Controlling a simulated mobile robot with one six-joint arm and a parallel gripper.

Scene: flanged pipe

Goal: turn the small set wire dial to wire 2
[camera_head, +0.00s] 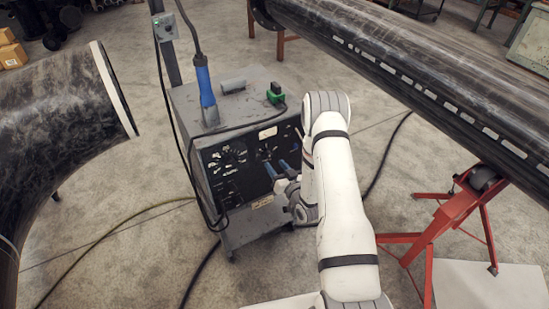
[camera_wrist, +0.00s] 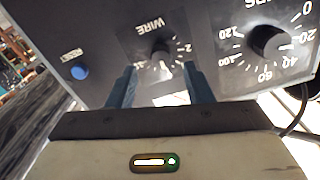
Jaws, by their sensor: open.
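The small wire dial (camera_wrist: 163,51) shows in the wrist view as a dark round knob on the dark front panel, with the word WIRE and small numbers printed around it, upside down. I cannot tell which number it points to. My gripper (camera_wrist: 160,72) is open, with its two blue fingers just short of the dial, one to each side of it in the picture. No contact shows. In the head view my gripper (camera_head: 279,170) is at the front of the grey welding machine (camera_head: 183,100); the small dial there is too small to make out.
A larger dial (camera_wrist: 270,42) with numbers up to 120 is to the right in the wrist view, and a blue reset button (camera_wrist: 79,72) to the left. A blue-handled torch (camera_head: 206,88) stands on the machine. Black pipes (camera_head: 60,120) and a red stand (camera_head: 440,225) flank it.

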